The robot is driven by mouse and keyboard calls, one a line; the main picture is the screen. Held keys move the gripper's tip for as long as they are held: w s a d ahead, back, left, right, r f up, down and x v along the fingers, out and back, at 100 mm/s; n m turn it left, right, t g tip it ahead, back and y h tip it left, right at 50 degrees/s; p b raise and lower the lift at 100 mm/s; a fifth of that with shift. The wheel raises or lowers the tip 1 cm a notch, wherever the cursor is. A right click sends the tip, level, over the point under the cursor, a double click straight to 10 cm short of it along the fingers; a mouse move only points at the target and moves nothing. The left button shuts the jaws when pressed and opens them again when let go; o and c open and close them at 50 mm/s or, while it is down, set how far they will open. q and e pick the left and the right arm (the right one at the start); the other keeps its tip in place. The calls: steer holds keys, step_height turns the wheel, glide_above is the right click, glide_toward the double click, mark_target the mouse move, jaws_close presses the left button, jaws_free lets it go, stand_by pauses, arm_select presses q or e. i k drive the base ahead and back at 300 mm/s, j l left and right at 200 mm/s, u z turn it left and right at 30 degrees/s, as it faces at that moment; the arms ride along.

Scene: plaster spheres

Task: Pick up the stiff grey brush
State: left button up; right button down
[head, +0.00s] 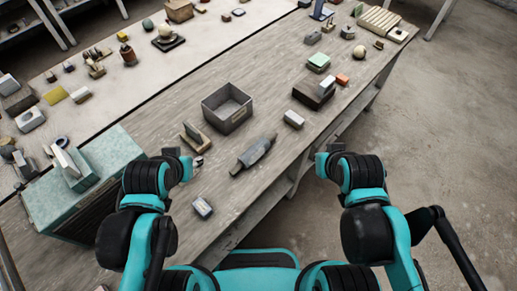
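No object is clear enough for me to name it surely as the stiff grey brush. A long dark grey piece with a narrower end (253,154) lies on the wooden table, between my two grippers and beyond them. A small tan and dark block-like piece (194,137) lies left of it, close to my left gripper. My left gripper (180,160) is over the table's near left part, and I see nothing held in it. My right gripper (327,157) is beyond the table's near edge, over the floor side, with nothing seen in it. The finger gaps are too small to read.
An open grey box (227,108) stands behind the dark piece. A pale block (293,118) and a dark brown block (313,94) lie to the right. A green case (88,180) stands left.

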mark_target(292, 118)
steer(key=i+l+u, duration=0.3)
steer(key=l, duration=0.35)
steer(key=i+l+u, duration=0.15)
steer(key=l, duration=0.2)
steer(key=i+l+u, duration=0.15)
steer(key=l, duration=0.2)
steer(key=i+l+u, duration=0.15)
steer(key=l, duration=0.25)
steer(key=l+u, duration=0.15)
steer(key=l, duration=0.25)
